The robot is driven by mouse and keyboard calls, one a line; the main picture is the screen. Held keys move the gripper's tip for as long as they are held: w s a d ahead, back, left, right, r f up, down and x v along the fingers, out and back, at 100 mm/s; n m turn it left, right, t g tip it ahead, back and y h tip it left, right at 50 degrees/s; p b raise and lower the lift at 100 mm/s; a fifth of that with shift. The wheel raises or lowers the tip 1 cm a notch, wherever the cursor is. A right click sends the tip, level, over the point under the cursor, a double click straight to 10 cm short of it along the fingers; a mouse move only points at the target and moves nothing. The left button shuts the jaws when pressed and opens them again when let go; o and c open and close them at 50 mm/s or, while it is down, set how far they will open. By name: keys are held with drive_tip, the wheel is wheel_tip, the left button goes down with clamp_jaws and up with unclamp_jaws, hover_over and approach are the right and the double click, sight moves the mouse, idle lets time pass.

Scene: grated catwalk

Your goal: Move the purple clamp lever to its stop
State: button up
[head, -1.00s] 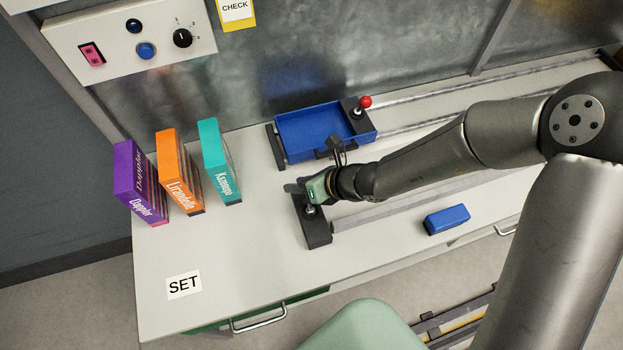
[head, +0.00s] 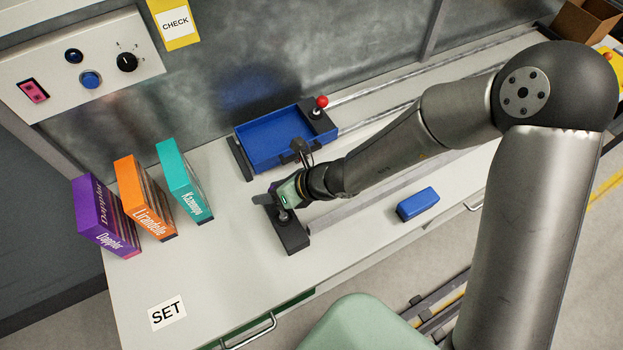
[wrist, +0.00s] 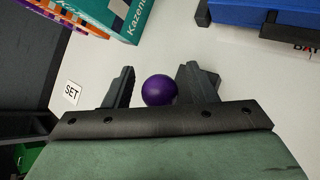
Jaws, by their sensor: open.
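The purple ball knob of the clamp lever (wrist: 159,90) shows in the wrist view between the two fingers of my gripper (wrist: 158,88). The fingers stand apart on either side of it, with a gap visible at the right; whether the left finger touches it I cannot tell. In the head view my gripper (head: 272,197) is over the dark clamp base (head: 291,238) on the bench. The gripper hides the purple knob there, and most of the lever is hidden too.
A blue tray (head: 268,163) with a red-knobbed lever (head: 321,102) lies behind my gripper. A blue block (head: 418,204) is to the right. Purple (head: 101,222), orange (head: 146,205) and teal (head: 183,185) boxes stand at left. The bench near the SET label (head: 167,313) is clear.

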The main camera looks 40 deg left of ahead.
drive_tip(key=p+v, duration=0.1)
drive_tip(key=v, duration=1.5)
drive_tip(key=shift+d+p, duration=0.3)
drive_tip(key=shift+p, duration=0.1)
drive_tip(key=shift+w+r, duration=0.1)
drive_tip(key=shift+w, duration=0.05)
drive_tip(key=w+d+r+n+t+h, duration=0.1)
drive_tip(key=d+n, duration=0.5)
drive_tip(key=d, duration=0.6)
drive_tip(key=d+r+n+t+h+b, duration=0.1)
drive_tip(key=d+r+n+h, duration=0.3)
drive_tip(key=d, duration=0.8)
drive_tip(key=w+d+r+n+t+h, duration=0.1)
drive_tip(key=d+r+n+t+h, duration=0.2)
drive_tip(key=d+n, duration=0.5)
drive_tip(key=d+h, duration=0.1)
drive_tip(key=d, duration=0.3)
drive_tip(key=shift+w+d+n+t, duration=0.3)
drive_tip(key=shift+w, duration=0.05)
